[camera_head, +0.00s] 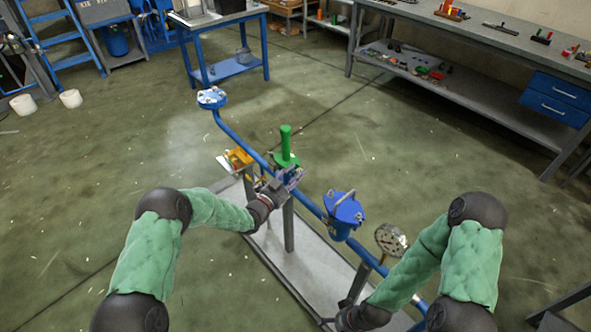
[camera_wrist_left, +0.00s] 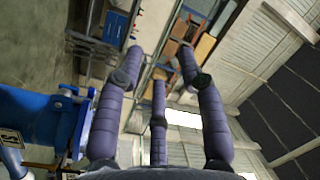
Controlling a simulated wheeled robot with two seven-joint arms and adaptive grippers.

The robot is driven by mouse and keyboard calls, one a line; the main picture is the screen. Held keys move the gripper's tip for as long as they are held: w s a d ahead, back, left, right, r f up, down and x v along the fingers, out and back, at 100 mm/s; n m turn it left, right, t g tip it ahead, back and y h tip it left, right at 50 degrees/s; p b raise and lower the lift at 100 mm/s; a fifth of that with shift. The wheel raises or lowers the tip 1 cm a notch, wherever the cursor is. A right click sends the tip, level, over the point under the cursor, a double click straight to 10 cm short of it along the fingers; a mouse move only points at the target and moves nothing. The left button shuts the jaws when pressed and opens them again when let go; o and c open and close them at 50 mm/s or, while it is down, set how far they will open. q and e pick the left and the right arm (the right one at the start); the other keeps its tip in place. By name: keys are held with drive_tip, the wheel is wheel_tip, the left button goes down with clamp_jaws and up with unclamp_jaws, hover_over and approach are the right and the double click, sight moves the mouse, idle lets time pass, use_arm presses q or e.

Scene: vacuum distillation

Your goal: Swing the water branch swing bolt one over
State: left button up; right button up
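A blue pipe branch (camera_head: 240,142) runs diagonally over a grey stand. Its far end has a blue cap (camera_head: 212,97) with small silver fittings that may be swing bolts. A blue lidded housing (camera_head: 343,209) with a metal bail sits nearer. My left gripper (camera_head: 289,178) is by the pipe below a green handle (camera_head: 285,142). In the left wrist view its purple fingers (camera_wrist_left: 158,95) are spread with nothing between them.
A yellow-orange part (camera_head: 238,158) sits beside the pipe, and a round gauge (camera_head: 391,239) stands near my right forearm. The stand's grey base (camera_head: 305,270) lies below. A workbench (camera_head: 480,42) is at back right and a blue-legged table (camera_head: 228,70) behind.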

use_arm(q)
drive_tip(key=w+r+m+g+h+p, duration=0.1)
drive_tip(key=m+g+h+p, duration=0.1)
drive_tip(key=m+g+p, duration=0.4)
drive_tip(key=g, duration=0.2)
approach(298, 172)
drive_tip(key=shift+b+x, duration=1.4)
drive_tip(key=shift+x, duration=3.15)
